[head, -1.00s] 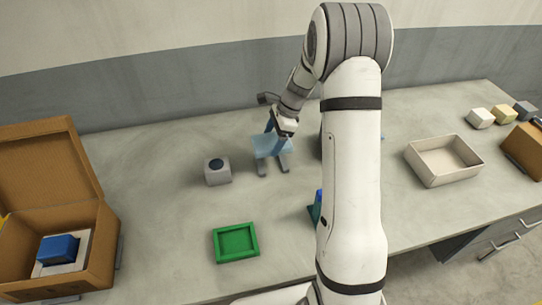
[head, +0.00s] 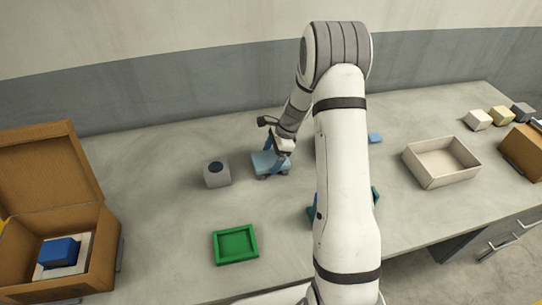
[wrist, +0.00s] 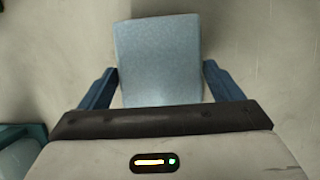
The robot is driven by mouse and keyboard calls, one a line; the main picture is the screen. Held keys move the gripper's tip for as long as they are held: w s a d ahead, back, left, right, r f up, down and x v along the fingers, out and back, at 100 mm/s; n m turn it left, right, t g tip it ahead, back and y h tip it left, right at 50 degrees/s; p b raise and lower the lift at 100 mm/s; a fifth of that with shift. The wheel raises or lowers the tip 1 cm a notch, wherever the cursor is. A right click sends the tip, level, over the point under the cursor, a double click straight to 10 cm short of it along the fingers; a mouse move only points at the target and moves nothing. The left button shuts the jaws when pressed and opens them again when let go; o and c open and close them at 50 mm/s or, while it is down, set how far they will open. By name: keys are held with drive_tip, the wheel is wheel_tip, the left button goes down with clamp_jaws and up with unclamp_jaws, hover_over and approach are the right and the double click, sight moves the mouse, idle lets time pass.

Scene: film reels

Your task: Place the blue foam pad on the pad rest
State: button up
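The light blue foam pad (head: 267,163) is a flat square block. It lies level over the pad rest (head: 262,178), whose two dark grey feet just show below the pad's near edge. Whether the pad touches the rest cannot be told. My gripper (head: 279,155) is at the pad from above. Most of the rest is hidden under the pad.
A grey block with a dark round top (head: 216,174) stands left of the pad. A green tray (head: 235,260) is nearer. A cardboard box (head: 100,250) is at far left, a beige bin (head: 470,162) at right. My arm hides part of a teal object (head: 376,194).

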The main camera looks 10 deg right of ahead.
drive_tip(key=shift+o, duration=1.3)
drive_tip(key=shift+r, duration=0.15)
drive_tip(key=b+v, duration=0.2)
drive_tip(key=v, duration=1)
drive_tip(key=s+a+r+n+t+h, duration=0.15)
drive_tip(key=s+a+r+n, duration=0.25)
drive_tip(key=s+r+n, duration=0.55)
drive_tip(key=s+r+n+t+h, duration=0.1)
drive_tip(key=s+n, duration=0.3)
drive_tip(key=s, duration=0.6)
drive_tip(key=s+a+r+n+h, duration=0.1)
drive_tip(key=s+n, duration=0.3)
drive_tip(key=s, duration=0.5)
drive_tip(key=shift+s+a+t+h, duration=0.35)
drive_tip(key=shift+h, duration=0.1)
drive_tip(key=shift+r+n, duration=0.15)
drive_tip(key=shift+n, duration=0.1)
